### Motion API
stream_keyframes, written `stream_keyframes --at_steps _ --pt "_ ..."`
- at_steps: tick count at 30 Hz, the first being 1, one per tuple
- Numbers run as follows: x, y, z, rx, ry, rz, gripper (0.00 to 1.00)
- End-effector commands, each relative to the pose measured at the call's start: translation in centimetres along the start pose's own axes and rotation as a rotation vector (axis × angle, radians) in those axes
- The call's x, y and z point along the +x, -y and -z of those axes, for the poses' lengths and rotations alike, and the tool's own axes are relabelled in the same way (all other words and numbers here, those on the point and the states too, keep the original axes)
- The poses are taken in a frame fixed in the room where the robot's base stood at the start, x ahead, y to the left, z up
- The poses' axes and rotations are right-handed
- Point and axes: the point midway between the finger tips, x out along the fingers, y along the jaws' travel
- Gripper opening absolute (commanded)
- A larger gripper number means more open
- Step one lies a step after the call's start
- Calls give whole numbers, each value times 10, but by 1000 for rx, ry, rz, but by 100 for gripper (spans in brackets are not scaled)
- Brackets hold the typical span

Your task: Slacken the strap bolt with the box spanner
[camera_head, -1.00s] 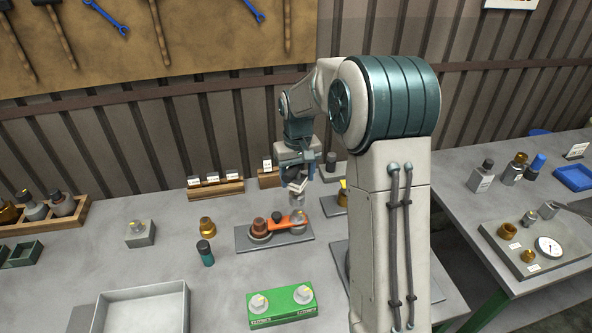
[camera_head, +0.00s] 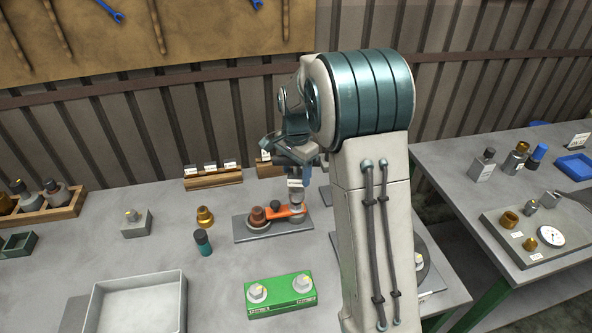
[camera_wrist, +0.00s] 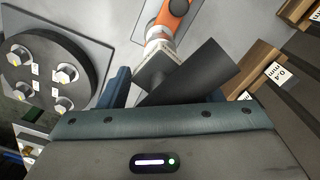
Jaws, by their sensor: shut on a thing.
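My gripper (camera_head: 296,172) is shut on the box spanner (camera_head: 296,196), a pale grey tube below a labelled block. The spanner stands about upright over the right end of the orange strap (camera_head: 284,211). Its lower end appears to meet the strap's end, and the strap bolt there is hidden. The strap lies on a grey plate (camera_head: 243,233) and runs left to a brown copper-coloured fitting (camera_head: 258,217). In the wrist view the spanner's pale tube (camera_wrist: 158,46) points at the orange strap (camera_wrist: 174,13), with its block held near a blue finger.
A green block (camera_head: 281,297) with two pale-topped pieces stands in front. A brass part (camera_head: 205,216) and a dark-capped teal bottle (camera_head: 203,242) stand left of the plate. A round grey disc (camera_wrist: 48,72) with several bolts lies beside my gripper. Labelled wooden racks (camera_head: 213,180) stand behind.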

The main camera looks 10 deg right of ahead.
Motion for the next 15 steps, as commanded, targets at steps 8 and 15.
stream_keyframes --at_steps 8,15 --pt "2 1 0 321 -1 2 22" --pt "3 1 0 489 0 1 22"
